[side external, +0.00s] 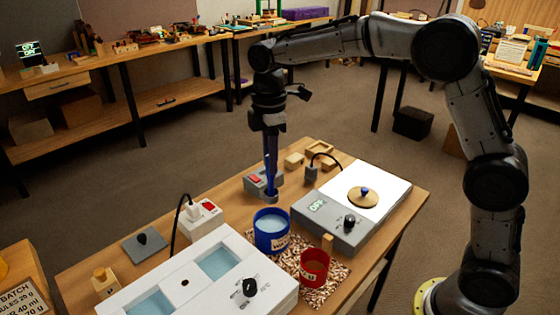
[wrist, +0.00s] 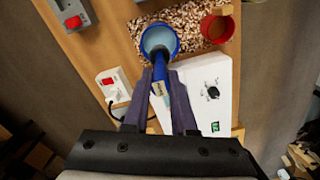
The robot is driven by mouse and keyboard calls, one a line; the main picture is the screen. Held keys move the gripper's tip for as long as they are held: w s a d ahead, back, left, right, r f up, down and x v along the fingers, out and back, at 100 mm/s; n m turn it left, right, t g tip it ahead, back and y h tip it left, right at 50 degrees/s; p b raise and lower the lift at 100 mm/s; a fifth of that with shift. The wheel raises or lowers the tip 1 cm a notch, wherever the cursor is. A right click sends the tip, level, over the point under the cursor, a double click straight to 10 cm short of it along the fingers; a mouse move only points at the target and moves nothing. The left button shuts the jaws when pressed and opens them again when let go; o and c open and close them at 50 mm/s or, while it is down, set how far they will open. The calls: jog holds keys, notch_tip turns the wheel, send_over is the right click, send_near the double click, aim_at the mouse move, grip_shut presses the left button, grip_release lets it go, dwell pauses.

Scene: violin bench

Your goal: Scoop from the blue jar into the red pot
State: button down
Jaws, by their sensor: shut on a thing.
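My gripper (wrist: 158,82) is shut on a scoop with a blue handle (wrist: 159,66), held between the two dark fingers. In the side external view my gripper (side external: 270,145) points down, and the scoop's lower end (side external: 270,191) shows just above and behind the blue jar. The blue jar (side external: 271,241) stands upright, open, with pale blue contents; in the wrist view the jar (wrist: 174,47) has the scoop's far end across its opening. The scoop's bowl is hard to make out. The red pot (side external: 314,270) stands in front and to the right of the jar; it also shows in the wrist view (wrist: 208,34).
A white unit with two basins (side external: 202,294) is at the front left, a hotplate unit (side external: 335,232) at the right. A grey switch box (side external: 253,183) is behind the jar; a white socket box (side external: 207,221) with a cable is left.

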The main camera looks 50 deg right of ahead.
aim_at(271, 202)
jog(key=shift+f, duration=6.5)
jog(key=shift+r, duration=0.15)
jog(key=shift+r, duration=6.75)
